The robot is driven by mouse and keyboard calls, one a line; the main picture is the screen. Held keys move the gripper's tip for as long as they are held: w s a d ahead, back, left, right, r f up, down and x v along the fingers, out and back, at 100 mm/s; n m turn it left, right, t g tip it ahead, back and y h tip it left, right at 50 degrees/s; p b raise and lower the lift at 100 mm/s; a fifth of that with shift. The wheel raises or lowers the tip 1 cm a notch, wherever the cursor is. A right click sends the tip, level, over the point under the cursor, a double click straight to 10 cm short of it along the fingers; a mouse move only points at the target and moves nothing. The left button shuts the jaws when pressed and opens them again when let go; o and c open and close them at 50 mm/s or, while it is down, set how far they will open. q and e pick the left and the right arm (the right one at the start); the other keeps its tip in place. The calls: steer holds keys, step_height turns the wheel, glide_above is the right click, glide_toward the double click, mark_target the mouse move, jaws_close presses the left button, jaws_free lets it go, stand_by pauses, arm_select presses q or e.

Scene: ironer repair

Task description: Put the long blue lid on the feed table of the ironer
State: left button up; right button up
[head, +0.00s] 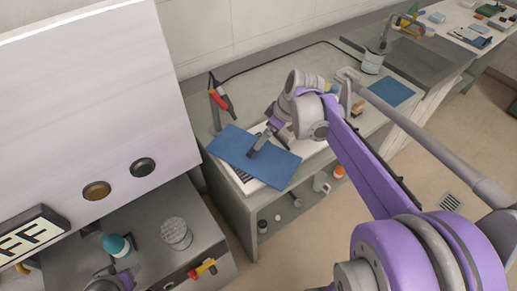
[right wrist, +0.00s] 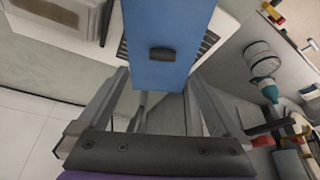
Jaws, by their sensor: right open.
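The long blue lid (head: 235,148) lies tilted across a white slatted unit (head: 240,180) on the grey counter. In the right wrist view the lid (right wrist: 165,20) has a small black handle (right wrist: 162,54) on its top. My right gripper (head: 258,145) is over the lid; its open fingers (right wrist: 158,95) point toward the handle, with nothing between them visibly held. A steel machine top (head: 150,255), which may be the ironer's feed table, is at the lower left. A grey and purple part, perhaps my left gripper (head: 108,284), is cut off at the bottom edge; its fingers are unclear.
Bottles stand on the shelf below.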

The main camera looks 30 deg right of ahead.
mark_target(253, 149)
steer(key=x, duration=0.4)
steer(key=shift+a, duration=0.3)
steer(key=shift+x, duration=3.15)
steer(key=shift+w, duration=0.15)
steer(key=shift+r, duration=0.1)
steer(key=shift+c, duration=0.2)
steer(key=c, duration=1.4)
steer(key=shift+r, duration=0.1)
